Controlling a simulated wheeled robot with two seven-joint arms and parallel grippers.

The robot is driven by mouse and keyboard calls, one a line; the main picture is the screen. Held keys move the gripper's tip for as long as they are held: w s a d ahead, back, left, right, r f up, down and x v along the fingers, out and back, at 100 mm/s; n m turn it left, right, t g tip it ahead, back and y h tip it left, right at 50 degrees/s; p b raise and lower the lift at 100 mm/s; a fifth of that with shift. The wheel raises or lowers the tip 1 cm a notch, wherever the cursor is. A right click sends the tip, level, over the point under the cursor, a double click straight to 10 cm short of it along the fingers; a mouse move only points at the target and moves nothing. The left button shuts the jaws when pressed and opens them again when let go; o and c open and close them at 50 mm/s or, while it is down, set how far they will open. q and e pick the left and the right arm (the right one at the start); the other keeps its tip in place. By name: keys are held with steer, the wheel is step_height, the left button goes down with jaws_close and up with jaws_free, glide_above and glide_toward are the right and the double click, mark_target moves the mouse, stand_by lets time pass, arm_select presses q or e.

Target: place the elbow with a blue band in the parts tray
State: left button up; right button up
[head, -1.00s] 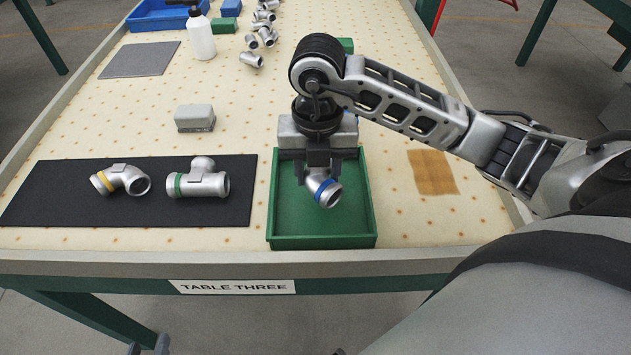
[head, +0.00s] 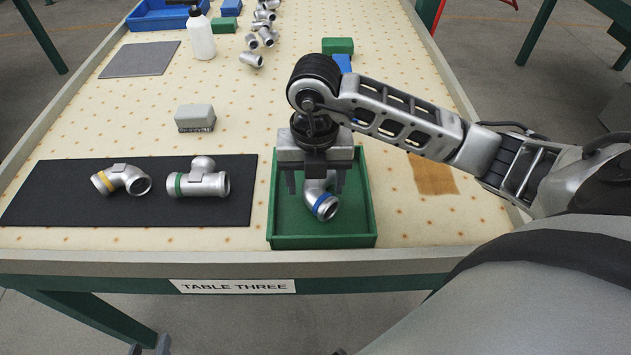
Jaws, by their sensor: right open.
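The silver elbow with a blue band (head: 323,203) is inside the green parts tray (head: 330,241), its banded end facing the front. Its rear part is partly hidden by my right gripper (head: 315,187). The gripper is open, its two fingers spread apart on either side of the elbow, pointing down into the tray.
A black mat (head: 90,213) left of the tray holds a yellow-banded elbow (head: 124,180) and a green-banded tee (head: 198,181). A grey block (head: 195,118) stands behind it. A white bottle (head: 201,37), loose fittings (head: 262,35) and a blue bin (head: 160,18) are farther back.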

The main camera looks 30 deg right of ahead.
mark_target(315, 182)
step_height(315, 182, up, 11)
steer(key=p, duration=0.1)
steer(key=shift+p, duration=0.4)
